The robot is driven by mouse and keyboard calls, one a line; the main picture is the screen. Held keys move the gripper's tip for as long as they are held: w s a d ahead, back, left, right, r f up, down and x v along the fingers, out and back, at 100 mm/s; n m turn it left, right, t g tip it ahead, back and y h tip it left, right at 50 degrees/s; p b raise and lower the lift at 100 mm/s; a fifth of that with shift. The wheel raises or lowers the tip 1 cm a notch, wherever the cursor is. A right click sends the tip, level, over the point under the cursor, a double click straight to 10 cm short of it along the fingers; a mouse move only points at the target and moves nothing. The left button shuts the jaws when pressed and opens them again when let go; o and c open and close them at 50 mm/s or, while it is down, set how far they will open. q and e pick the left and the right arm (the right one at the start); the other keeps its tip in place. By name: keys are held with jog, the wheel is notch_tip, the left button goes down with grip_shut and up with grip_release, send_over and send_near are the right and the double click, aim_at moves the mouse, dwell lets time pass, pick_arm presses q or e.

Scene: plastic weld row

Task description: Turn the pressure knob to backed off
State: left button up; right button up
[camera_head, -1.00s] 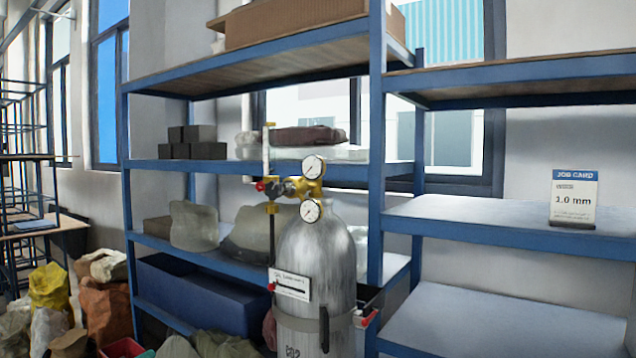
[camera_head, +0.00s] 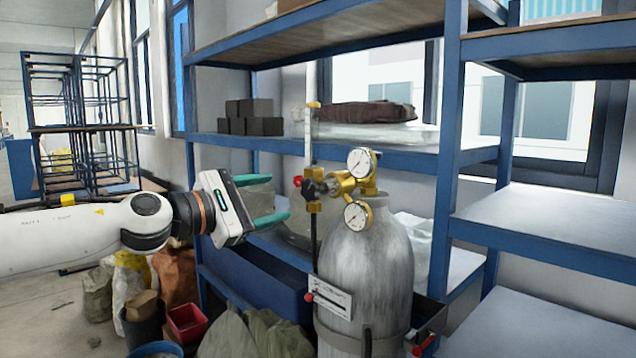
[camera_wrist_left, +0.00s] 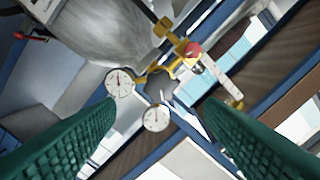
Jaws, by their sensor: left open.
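The silver gas cylinder (camera_head: 365,260) stands upright before the blue shelving. Its brass regulator (camera_head: 346,185) carries two round white gauges, the upper one (camera_head: 361,163) and the lower one (camera_head: 357,215). The black pressure knob (camera_head: 311,189) sticks out from the regulator's left side. My left gripper (camera_head: 281,197) is open and empty, its green fingers pointing right, a short gap left of the knob. In the left wrist view, the open fingers (camera_wrist_left: 160,104) frame a dark shape that looks like the knob (camera_wrist_left: 160,86), with gauges (camera_wrist_left: 119,82) nearby. My right gripper is not in view.
A thin upright pipe (camera_head: 312,150) with a red handle (camera_head: 298,181) stands close to the knob. Blue shelving (camera_head: 450,150) runs behind and right of the cylinder. Sacks (camera_head: 240,335) and a red bin (camera_head: 187,322) are on the floor below my left arm.

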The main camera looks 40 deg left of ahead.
aim_at(308, 191)
pick_arm(q)
jog(key=w+p, duration=0.1)
jog(key=w, duration=0.2)
jog(key=w+p, duration=0.4)
jog(key=w, duration=0.1)
jog(key=shift+w+d+r, duration=0.1)
jog(key=shift+w+d, duration=0.25)
jog(key=shift+w+p, duration=0.35)
jog(key=shift+w, duration=0.3)
jog(key=c, duration=1)
jog(key=shift+o, duration=0.2)
